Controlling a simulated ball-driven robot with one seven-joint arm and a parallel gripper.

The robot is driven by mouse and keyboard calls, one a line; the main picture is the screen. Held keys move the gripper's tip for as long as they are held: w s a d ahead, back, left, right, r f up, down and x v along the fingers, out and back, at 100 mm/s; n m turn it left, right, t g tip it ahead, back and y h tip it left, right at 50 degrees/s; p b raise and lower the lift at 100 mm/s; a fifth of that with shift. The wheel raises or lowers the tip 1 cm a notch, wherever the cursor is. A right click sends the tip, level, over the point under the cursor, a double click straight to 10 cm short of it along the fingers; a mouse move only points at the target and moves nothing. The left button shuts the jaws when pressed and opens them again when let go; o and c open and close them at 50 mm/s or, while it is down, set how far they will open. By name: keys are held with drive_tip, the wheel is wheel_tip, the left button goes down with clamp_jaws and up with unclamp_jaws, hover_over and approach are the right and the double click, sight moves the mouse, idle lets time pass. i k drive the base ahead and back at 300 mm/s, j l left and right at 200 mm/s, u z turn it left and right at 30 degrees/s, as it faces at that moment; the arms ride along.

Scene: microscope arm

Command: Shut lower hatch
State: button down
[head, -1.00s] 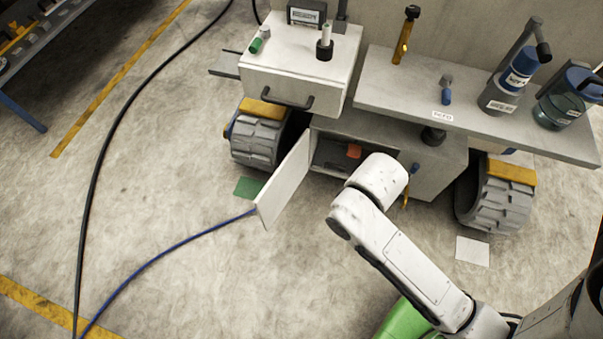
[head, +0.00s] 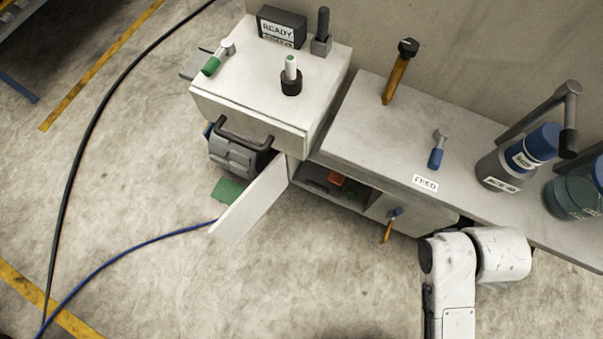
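The lower hatch (head: 250,200) is a flat pale panel standing open. It swings out from the left side of a low compartment (head: 323,188) in the cart's front. A red-orange item (head: 336,179) and something green show inside the compartment. A blue-topped latch with a yellow tag (head: 391,222) is on the front face to the right of the opening. My white arm shows at the lower right, right of the compartment and well apart from the hatch. My gripper is not in view.
A drawer box (head: 262,100) with a dark handle overhangs the hatch. A side shelf (head: 380,130) carries a FEED label and bottles (head: 520,155). A blue cable (head: 130,252) runs on the floor near the hatch's lower edge. Floor in front is clear.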

sight(231, 227)
drive_tip(key=j+z, duration=0.4)
drive_tip(key=j, duration=0.15)
drive_tip(key=j+z, duration=0.45)
drive_tip(key=j, duration=0.15)
drive_tip(key=j+z, duration=0.4)
drive_tip(key=j, duration=0.15)
drive_tip(key=k+j+z, duration=0.2)
drive_tip(key=j+z, duration=0.2)
drive_tip(key=k+j, duration=0.15)
drive_tip(key=j, duration=0.25)
drive_tip(key=k+j+z, duration=0.1)
drive_tip(key=j, duration=0.35)
drive_tip(key=k+j, duration=0.45)
drive_tip(key=j, duration=0.35)
drive_tip(key=k+j+z, duration=0.1)
drive_tip(key=j, duration=0.3)
drive_tip(key=k+j, duration=0.3)
drive_tip(key=k+j+z, duration=0.1)
drive_tip(key=j, duration=0.4)
drive_tip(key=k, duration=0.1)
